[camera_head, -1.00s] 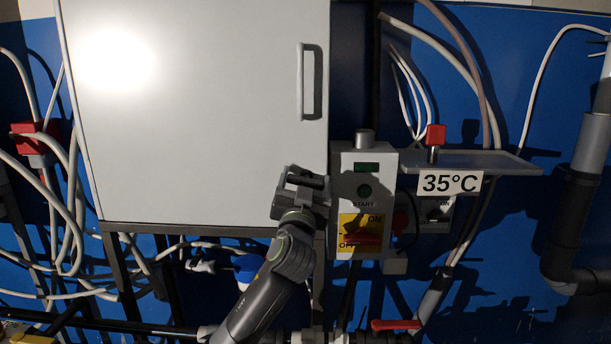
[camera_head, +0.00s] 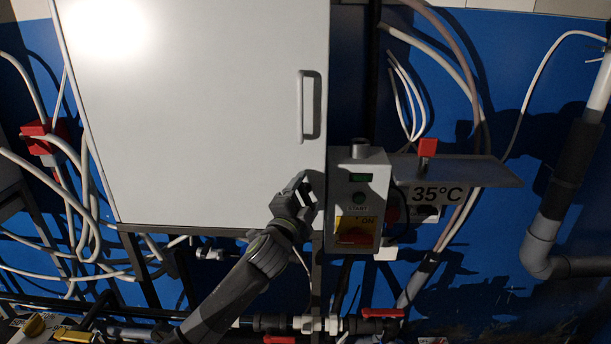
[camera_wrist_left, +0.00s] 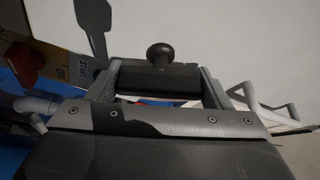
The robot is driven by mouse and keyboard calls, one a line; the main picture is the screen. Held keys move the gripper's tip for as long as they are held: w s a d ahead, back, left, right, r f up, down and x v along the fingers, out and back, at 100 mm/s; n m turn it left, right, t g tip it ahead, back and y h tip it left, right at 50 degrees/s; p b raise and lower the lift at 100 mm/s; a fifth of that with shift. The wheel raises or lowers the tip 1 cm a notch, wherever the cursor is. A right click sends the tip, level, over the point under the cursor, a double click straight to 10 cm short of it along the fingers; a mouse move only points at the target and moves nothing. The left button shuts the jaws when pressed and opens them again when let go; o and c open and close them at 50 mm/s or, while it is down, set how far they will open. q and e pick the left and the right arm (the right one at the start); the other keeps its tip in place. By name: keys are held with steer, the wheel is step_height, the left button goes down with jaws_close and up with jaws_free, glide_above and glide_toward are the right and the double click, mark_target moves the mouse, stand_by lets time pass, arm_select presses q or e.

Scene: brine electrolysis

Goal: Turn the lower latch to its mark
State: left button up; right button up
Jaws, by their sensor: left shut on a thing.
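The white cabinet door (camera_head: 200,120) fills the upper left of the head view, with a vertical handle (camera_head: 300,105) near its right side. My left gripper (camera_head: 306,188) is at the door's lower right edge. In the left wrist view, my left gripper (camera_wrist_left: 160,78) is shut on the lower latch (camera_wrist_left: 160,54), a dark block with a round black knob. The block spans between the two fingers, close to the white surface. In the head view my gripper mostly hides the latch. I cannot make out its mark.
A switch box (camera_head: 358,190) with a red-and-yellow switch stands just right of my gripper. A grey shelf (camera_head: 470,170) with a 35°C label is further right. Red-handled valves and pipes run below; loose cables hang at the left.

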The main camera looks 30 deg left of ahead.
arm_select(q)
steer(key=m+p, duration=0.2)
steer(key=shift+r+m+g+h, duration=0.2)
steer(key=shift+m+g+h, duration=0.1)
steer(key=shift+h, duration=0.1)
steer(key=shift+f+m+g+p, duration=0.2)
steer(key=shift+m+g+p, duration=0.2)
steer(key=shift+m+p, duration=0.5)
arm_select(e)
steer(key=shift+r, duration=2.45)
arm_select(q)
steer(key=o, duration=1)
